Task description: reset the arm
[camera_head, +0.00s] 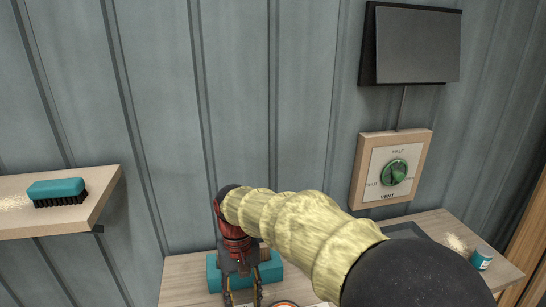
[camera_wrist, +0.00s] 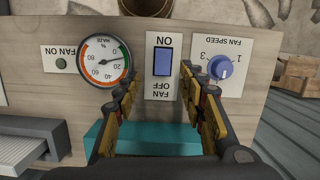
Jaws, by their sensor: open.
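My arm (camera_head: 300,222), in a pale yellow sleeve, reaches across the head view from lower right toward the middle. My gripper (camera_head: 243,293) points down over a wooden worktop (camera_head: 185,275). In the wrist view my gripper (camera_wrist: 160,82) is open, its fingers apart with nothing between them. Beyond them is a panel (camera_wrist: 130,110) with a blue rocker switch (camera_wrist: 163,62) marked ON and OFF FAN, its lettering upside down. I cannot tell whether the fingers touch the panel.
A teal block (camera_head: 213,272) sits by my gripper on the worktop. A brush (camera_head: 58,191) lies on a wall shelf (camera_head: 100,187) at left. A green dial (camera_head: 394,172) and a dark screen (camera_head: 415,45) are on the right wall. A gauge (camera_wrist: 103,60) and blue knob (camera_wrist: 220,67) flank the switch.

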